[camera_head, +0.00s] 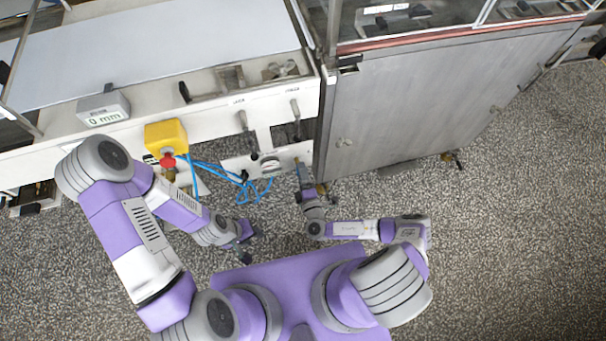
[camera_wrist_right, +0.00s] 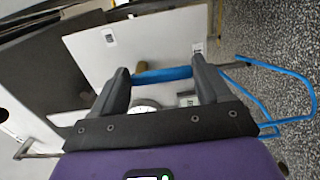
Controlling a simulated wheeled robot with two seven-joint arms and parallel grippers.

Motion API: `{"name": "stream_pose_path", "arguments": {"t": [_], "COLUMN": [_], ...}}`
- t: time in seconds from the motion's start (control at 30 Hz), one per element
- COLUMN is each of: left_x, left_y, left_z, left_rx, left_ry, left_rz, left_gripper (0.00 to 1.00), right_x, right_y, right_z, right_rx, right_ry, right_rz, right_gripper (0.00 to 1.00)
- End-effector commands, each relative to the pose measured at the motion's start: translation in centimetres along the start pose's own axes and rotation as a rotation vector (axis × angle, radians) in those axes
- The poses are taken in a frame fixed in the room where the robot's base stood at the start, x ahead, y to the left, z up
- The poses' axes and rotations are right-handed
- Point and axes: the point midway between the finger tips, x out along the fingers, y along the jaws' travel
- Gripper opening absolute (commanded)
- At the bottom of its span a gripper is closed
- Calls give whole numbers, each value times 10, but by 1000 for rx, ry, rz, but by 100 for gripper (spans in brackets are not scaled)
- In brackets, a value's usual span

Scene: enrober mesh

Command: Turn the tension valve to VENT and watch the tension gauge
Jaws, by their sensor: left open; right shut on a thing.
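The tension valve shows in the right wrist view as a blue handle (camera_wrist_right: 163,75) with a brass-coloured body (camera_wrist_right: 140,68) beside it. My right gripper (camera_wrist_right: 162,77) is shut on the blue handle, one finger at each end. In the head view my right gripper (camera_head: 300,170) is at the white lower panel (camera_head: 238,163), and the handle is hidden there. A round gauge (camera_wrist_right: 146,104) shows between the fingers, partly covered by the gripper; its reading is too small to tell. It also shows in the head view (camera_head: 269,168). My left gripper (camera_head: 250,244) is open and empty above the floor.
A yellow box with a red button (camera_head: 167,160) and a "0 mm" display (camera_head: 104,110) are on the machine's front. Blue hoses (camera_head: 250,188) hang by the panel. A large grey cabinet (camera_head: 425,105) stands at right. The floor (camera_head: 510,230) at right is clear.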

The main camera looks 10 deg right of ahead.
Motion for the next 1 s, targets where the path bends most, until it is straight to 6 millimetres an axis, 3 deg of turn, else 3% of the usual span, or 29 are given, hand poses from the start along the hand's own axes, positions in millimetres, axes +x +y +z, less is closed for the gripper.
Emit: {"name": "stream_pose_path", "arguments": {"t": [0.43,0.47,0.6,0.87,1.0], "left_x": [0,0,0,-1,-6], "left_y": [0,0,0,0,2], "left_z": [0,0,0,0,0], "left_rx": [0,0,0,0,0], "left_ry": [0,0,0,0,0], "left_rz": [0,0,0,0,0], "left_gripper": [43,43,43,43,43], "right_x": [-1,-1,-1,-3,-19], "right_y": [-1,-1,-1,0,1], "right_z": [-2,-2,-2,-1,-1], "right_rx": [14,14,12,10,10], "right_ry": [5,5,4,2,2], "right_rz": [-5,-5,-3,-2,-4], "right_gripper": [46,80,100,100,100]}}
